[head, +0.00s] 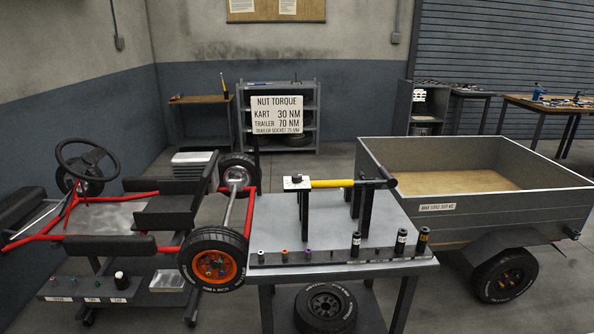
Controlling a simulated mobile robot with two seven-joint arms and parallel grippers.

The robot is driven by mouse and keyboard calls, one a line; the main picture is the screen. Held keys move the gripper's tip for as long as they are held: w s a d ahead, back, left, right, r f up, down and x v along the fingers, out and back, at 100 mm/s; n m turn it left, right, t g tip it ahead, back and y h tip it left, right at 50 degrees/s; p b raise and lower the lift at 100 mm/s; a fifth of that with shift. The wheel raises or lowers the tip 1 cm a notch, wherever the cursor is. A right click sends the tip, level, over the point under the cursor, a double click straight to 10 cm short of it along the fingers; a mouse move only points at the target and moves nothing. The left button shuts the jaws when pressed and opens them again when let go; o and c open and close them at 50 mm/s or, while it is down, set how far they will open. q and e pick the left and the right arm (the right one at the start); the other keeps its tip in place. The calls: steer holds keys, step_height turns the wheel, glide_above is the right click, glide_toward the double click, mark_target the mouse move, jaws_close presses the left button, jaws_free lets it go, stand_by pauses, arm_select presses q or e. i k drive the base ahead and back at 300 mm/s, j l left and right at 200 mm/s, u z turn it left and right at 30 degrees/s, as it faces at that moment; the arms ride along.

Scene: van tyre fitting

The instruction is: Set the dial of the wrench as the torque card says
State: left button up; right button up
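The torque wrench (338,183) lies level across two dark uprights on the grey work table (325,222). It has a yellow handle, a pale square head at its left end and a black right end. Its dial reading is too small to tell. The torque card (277,114) stands behind the table and reads "NUT TORQUE", "KART 30 NM", "TRAILER 70 NM"; a smaller third line about the trailer socket is hard to read. Neither of my grippers is in view.
A red-framed kart (125,215) with an orange-rimmed wheel (214,263) stands left of the table. A grey trailer (480,190) stands to the right. Several sockets and small parts line the table's front edge (340,267). A loose tyre (326,307) lies below.

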mark_target(296, 178)
steer(key=z, duration=0.6)
steer(key=j+z, duration=0.25)
steer(key=z, duration=0.15)
steer(key=i+j+z, duration=0.1)
steer(key=j+z, duration=0.45)
steer(key=z, duration=0.2)
steer(key=j+z, duration=0.15)
steer(key=j, duration=0.2)
steer(key=k+j+z, duration=0.15)
steer(key=j, duration=0.2)
steer(key=j+z, duration=0.15)
steer(key=j, duration=0.2)
steer(key=k, duration=0.05)
